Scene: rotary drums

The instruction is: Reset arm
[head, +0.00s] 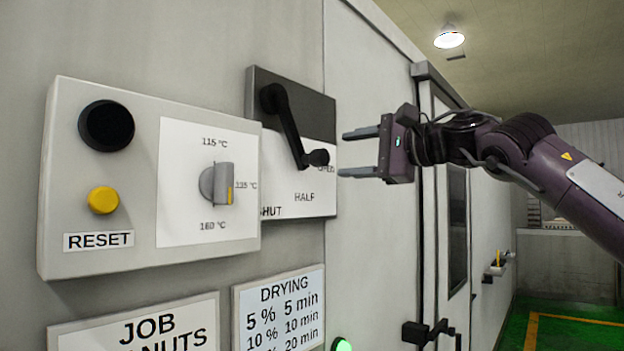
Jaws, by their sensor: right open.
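My right gripper (362,152) is open and empty in the head view, its two fingers pointing left. It is in front of the wall panel, just right of the black lever (291,126), and appears apart from it. The lever slopes down to the right, its knob near the word OPEN, which is partly hidden. My right arm comes in from the right edge. My left gripper is not in view.
A grey control box (90,210) with a black button, a yellow button (103,200) above RESET, and a temperature knob (217,184) pointing at the middle mark is on the left. JOB and DRYING signs (280,308) hang below. A black door handle (428,333) juts out lower right.

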